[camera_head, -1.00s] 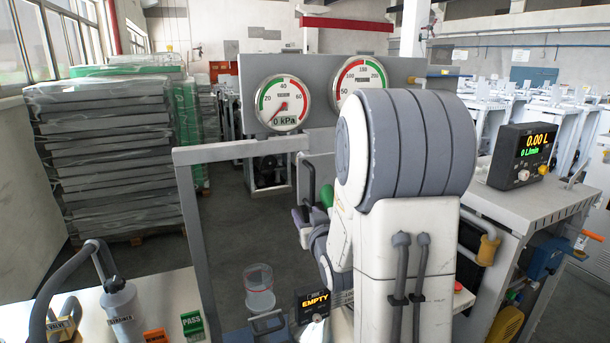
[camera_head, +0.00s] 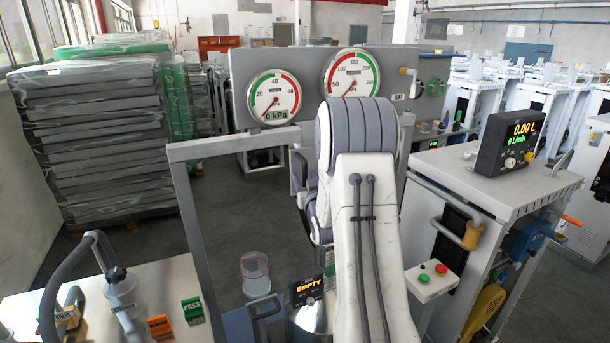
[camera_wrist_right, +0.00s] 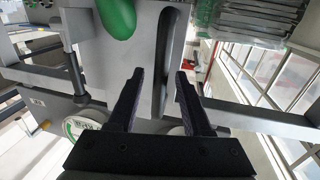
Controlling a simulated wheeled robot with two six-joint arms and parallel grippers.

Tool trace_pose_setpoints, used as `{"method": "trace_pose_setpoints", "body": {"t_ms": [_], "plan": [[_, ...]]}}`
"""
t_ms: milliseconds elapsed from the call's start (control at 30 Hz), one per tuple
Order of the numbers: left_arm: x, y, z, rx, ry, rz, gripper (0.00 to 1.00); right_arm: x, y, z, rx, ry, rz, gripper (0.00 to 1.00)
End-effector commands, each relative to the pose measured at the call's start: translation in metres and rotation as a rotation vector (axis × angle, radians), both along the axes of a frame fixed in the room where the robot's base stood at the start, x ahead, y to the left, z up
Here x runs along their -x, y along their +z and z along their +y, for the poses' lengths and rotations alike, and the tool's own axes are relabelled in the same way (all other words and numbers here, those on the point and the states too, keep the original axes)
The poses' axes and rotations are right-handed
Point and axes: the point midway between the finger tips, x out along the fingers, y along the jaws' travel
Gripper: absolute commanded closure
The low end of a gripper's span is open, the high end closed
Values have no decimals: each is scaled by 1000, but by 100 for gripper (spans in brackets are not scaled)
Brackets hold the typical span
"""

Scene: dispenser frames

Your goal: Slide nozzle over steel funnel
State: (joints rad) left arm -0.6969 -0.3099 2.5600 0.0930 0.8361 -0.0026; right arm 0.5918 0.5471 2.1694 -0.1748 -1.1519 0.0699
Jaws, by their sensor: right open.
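A shiny steel vessel (camera_head: 308,318), which may be the steel funnel, stands low in the middle of the head view beside my right arm. Its upper part is partly covered by the EMPTY display. A yellow-handled part with a grey hose (camera_head: 472,236) hangs on the right cabinet; I cannot tell whether it is the nozzle. In the right wrist view my right gripper (camera_wrist_right: 160,75) is open, its two dark fingers apart. A dark curved bar (camera_wrist_right: 168,55) and a rounded green part (camera_wrist_right: 117,14) lie beyond the fingertips. I see nothing held. My left gripper is out of view.
A clear cup (camera_head: 255,276) stands left of the EMPTY display (camera_head: 308,289). A grey frame (camera_head: 190,215) rises left of my arm. A gauge panel (camera_head: 312,85) stands behind. A red and green button box (camera_head: 433,276) is to the right.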

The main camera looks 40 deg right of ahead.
Motion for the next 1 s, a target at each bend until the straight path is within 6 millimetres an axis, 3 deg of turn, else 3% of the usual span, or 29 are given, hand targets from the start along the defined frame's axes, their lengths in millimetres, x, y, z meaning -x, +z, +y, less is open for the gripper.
{"method": "trace_pose_setpoints", "body": {"t_ms": [200, 233, 300, 367, 1000], "plan": [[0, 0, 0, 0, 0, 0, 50, -1, -1, 0, 0, 0, 0, 50], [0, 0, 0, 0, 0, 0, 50, 0, -1, 0, 0, 0, 1, 54], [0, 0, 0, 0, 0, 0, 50, 0, 0, 0, 0, 0, 0, 81], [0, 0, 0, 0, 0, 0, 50, 0, 0, 0, 0, 0, 0, 100], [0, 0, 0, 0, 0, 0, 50, 0, 0, 0, 0, 0, 0, 100]]}}
